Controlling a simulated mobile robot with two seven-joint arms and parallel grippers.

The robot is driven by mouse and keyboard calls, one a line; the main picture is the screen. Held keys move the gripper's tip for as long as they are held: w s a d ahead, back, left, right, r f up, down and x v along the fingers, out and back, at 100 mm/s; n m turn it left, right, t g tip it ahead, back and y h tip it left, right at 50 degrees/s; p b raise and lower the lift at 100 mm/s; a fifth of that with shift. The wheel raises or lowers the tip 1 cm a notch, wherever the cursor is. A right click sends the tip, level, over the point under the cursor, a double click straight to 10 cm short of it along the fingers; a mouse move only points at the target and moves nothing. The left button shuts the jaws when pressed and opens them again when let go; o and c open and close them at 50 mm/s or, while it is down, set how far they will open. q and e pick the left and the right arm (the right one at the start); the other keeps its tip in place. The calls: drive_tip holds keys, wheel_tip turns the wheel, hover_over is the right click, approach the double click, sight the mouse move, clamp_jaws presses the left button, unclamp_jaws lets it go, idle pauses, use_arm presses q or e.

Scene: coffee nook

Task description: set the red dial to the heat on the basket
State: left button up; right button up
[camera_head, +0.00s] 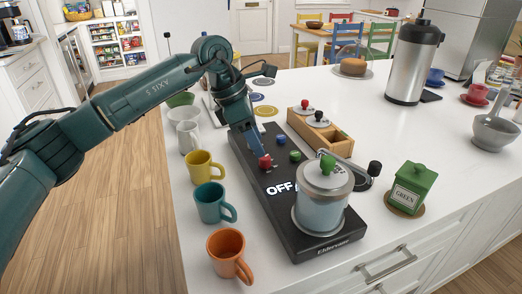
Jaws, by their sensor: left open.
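The red dial (265,163) sits on the long black hot plate (262,195) on the white counter, beside a blue dial (281,139) and a green dial (295,156). The plate's lit display (282,188) reads "OFF"; anything right of that is hidden by the pot. My left gripper (262,155) is open and points down at the red dial, its fingertips at or just above it; contact is unclear. A glass pot (320,212) with a green-knobbed lid stands on the plate's near end. I cannot make out a heat mark on a basket. My right gripper is not in view.
Yellow (204,169), teal (214,203) and orange (229,253) mugs line the counter's left edge. A wooden box (337,142) with knobbed lids stands behind the plate. A green canister (411,188) labelled "GREEN" stands right. The counter's right middle is largely clear.

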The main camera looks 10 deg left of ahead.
use_arm(q)
drive_tip(key=v, duration=0.9)
drive_tip(key=shift+s+d+f, duration=0.1)
